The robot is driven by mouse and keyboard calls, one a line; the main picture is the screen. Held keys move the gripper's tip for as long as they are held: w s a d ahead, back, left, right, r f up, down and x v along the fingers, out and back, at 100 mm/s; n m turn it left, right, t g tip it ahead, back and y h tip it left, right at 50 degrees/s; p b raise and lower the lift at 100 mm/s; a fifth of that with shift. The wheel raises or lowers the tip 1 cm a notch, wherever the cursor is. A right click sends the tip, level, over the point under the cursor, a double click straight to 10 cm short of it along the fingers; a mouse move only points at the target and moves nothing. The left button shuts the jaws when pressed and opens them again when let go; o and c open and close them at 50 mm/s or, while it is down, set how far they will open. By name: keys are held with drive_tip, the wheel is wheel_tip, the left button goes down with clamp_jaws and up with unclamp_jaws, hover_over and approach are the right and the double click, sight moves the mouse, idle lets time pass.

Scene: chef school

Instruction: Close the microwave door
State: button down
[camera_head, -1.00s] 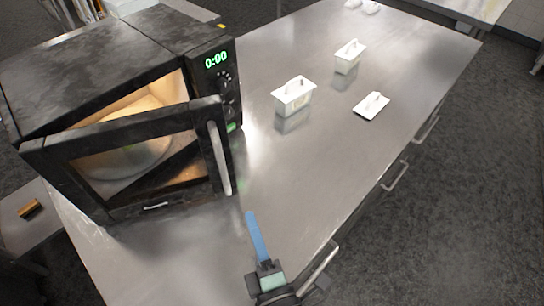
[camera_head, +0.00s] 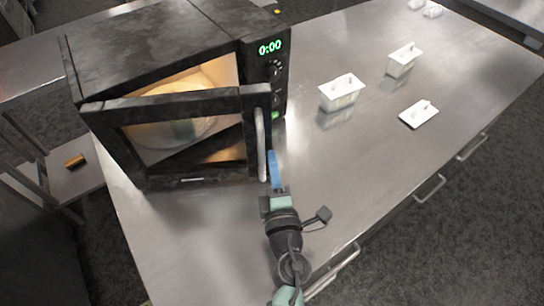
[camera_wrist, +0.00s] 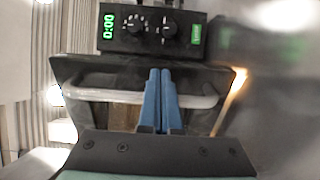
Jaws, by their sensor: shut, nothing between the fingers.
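The black microwave (camera_head: 160,50) stands on the steel counter at the left in the head view. Its door (camera_head: 185,135) is partly open, and the lit inside with a round plate (camera_head: 180,125) shows through the gap and the window. The silver door handle (camera_head: 261,145) is at the door's right edge. My gripper (camera_head: 273,165) has blue fingers, shut and empty, beside the handle's lower right. In the wrist view the fingers (camera_wrist: 160,100) overlap the handle (camera_wrist: 100,93) in the picture; whether they touch it I cannot tell. The control panel (camera_wrist: 150,28) shows 0:00.
Drawer handles (camera_head: 430,188) stick out along the counter's front edge. The counter in front of the microwave is clear.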

drive_tip(key=shift+w+a, duration=0.1)
drive_tip(key=shift+w, duration=0.5)
drive_tip(key=shift+w, duration=0.1)
drive_tip(key=shift+w, duration=0.3)
drive_tip(key=w+a+n+g+y+b, duration=0.1)
drive_tip(key=w+a+n+y+b, duration=0.1)
drive_tip(key=w, duration=0.9)
drive_tip(key=shift+w+a+n+y+b, duration=0.35)
drive_tip(key=shift+a+y, duration=0.3)
drive_tip(key=shift+y, duration=0.45)
drive_tip(key=shift+s, duration=0.15)
